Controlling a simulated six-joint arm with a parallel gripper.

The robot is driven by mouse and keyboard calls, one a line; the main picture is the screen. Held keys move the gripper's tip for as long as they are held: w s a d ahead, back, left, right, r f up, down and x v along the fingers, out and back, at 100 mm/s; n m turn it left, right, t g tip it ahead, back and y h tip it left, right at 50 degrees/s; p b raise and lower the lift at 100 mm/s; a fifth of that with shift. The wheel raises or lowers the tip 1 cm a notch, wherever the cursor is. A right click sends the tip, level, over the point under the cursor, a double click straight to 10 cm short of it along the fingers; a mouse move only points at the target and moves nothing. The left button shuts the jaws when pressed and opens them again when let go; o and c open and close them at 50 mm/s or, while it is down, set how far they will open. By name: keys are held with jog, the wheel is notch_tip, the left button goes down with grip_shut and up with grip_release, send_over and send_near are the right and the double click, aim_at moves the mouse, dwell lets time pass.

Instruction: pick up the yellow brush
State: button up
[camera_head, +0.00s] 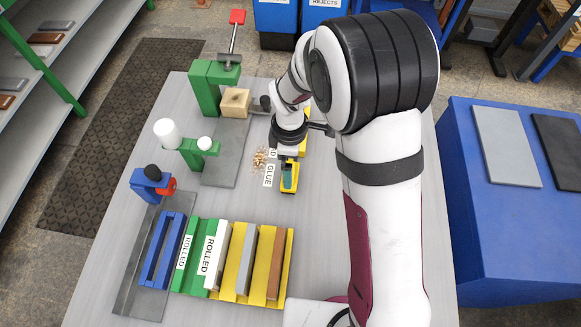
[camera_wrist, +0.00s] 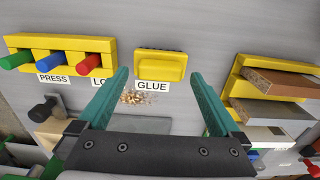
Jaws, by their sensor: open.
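The yellow brush appears to be the yellow block with a raised grip (camera_wrist: 162,66), beside the GLUE label in the wrist view. I see no bristles. In the head view, a bit of yellow (camera_head: 288,191) shows around my teal fingers and is mostly hidden by them. My gripper (camera_wrist: 160,78) is open and empty. In the wrist view its two fingers point towards the block, one to each side of it, with the block beyond the tips. Whether they touch it I cannot tell.
A yellow rack (camera_wrist: 25,42) with red, blue and green handles stands left of the block in the wrist view. Wood chips (camera_head: 259,160) lie near the GLUE label (camera_head: 267,175). A yellow rack of boards (camera_head: 286,290) stands at the front. A green press (camera_head: 207,90) stands behind.

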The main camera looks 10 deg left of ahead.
jog(key=shift+f, duration=0.9)
jog(key=c, duration=1.3)
jog(key=shift+r, duration=0.6)
jog(key=shift+c, duration=0.2)
notch_tip(320, 180, up, 3)
jog(key=s+d+r, duration=0.1)
jog(key=d+r, duration=0.6)
jog(key=d, duration=0.4)
jog(key=shift+s+d, duration=0.25)
jog(key=shift+d, duration=0.05)
